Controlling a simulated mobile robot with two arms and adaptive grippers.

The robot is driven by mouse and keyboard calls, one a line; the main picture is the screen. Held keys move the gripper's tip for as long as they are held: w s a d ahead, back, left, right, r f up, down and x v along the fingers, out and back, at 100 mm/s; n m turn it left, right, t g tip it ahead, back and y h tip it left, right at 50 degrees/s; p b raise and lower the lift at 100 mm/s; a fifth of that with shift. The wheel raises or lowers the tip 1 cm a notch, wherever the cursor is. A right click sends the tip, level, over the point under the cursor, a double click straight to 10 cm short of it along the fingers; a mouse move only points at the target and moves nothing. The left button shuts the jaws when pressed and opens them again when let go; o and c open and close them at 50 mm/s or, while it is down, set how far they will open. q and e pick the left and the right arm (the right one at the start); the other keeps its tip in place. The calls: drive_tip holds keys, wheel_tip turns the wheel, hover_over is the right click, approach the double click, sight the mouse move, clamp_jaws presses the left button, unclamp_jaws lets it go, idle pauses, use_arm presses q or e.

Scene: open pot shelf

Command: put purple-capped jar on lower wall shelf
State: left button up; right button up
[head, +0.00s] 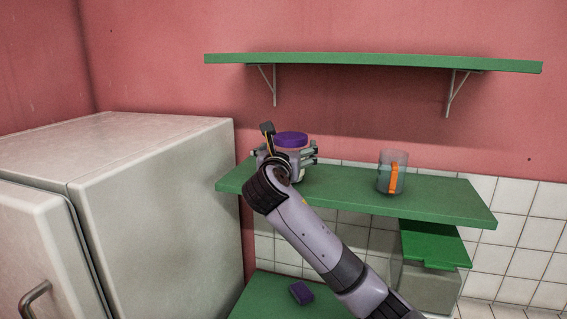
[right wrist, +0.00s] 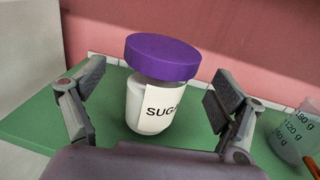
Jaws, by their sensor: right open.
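The purple-capped jar (right wrist: 150,105) is white with a label reading "SUG…", and it stands upright on the lower green wall shelf (head: 430,204). In the head view its purple cap (head: 291,139) shows above my right gripper (head: 288,157), which hides most of its body. In the right wrist view my right gripper (right wrist: 150,110) is open, with one finger on each side of the jar and a visible gap to both. My left gripper is not in view.
A clear measuring cup (head: 388,172) with an orange handle stands to the right on the same shelf. An empty upper green shelf (head: 370,62) hangs above. Below are a green-lidded container (head: 430,270) and a purple item (head: 301,292). A white fridge (head: 160,210) stands at left.

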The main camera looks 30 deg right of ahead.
drive_tip(key=b+v, duration=0.1)
drive_tip(key=v, duration=0.6)
drive_tip(key=shift+s+a+b, duration=0.15)
drive_tip(key=shift+s+b, duration=0.1)
drive_tip(key=shift+b, duration=0.15)
